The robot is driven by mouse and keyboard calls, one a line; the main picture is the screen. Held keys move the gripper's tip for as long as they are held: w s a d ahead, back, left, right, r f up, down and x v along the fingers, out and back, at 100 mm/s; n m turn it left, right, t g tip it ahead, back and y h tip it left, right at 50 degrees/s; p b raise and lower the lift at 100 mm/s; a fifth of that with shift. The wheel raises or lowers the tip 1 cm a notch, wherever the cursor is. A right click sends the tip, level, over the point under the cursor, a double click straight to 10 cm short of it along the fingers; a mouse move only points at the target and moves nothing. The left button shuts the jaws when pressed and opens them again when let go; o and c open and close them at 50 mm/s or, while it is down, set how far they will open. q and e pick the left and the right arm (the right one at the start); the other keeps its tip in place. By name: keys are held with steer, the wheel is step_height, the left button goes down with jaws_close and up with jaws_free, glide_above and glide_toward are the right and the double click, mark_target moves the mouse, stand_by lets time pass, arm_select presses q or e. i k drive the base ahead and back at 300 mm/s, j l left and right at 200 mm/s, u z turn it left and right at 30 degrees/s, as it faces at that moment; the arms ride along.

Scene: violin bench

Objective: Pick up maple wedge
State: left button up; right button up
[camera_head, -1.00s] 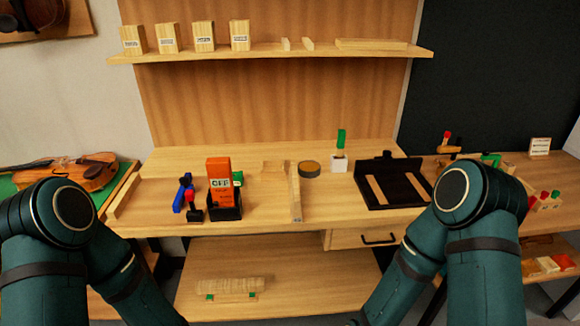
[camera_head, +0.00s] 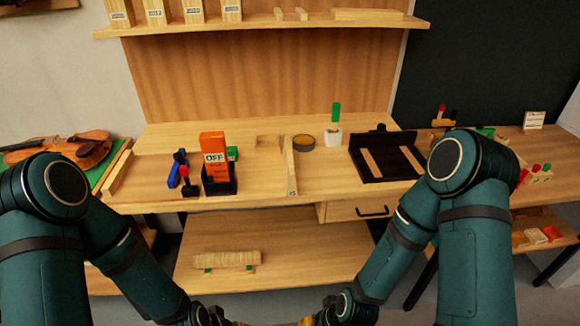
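No piece is clearly marked as the maple wedge. Pale wooden pieces that could include it are two small slim pieces (camera_head: 290,14) and a long flat piece (camera_head: 367,15) on the upper shelf, and a ribbed wooden piece (camera_head: 227,259) on green supports on the lower shelf.
Several labelled wood blocks (camera_head: 193,11) stand on the upper shelf. A violin (camera_head: 75,150) lies left.

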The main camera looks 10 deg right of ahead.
mark_target(291, 182)
steer(key=i+j, duration=0.2)
steer(key=j, duration=0.15)
steer(key=i+j, duration=0.25)
steer(key=j+z, duration=0.15)
steer(key=z, duration=0.25)
steer(key=i+j+z, duration=0.1)
steer(key=z, duration=0.25)
steer(key=j+z, duration=0.2)
steer(key=z, duration=0.2)
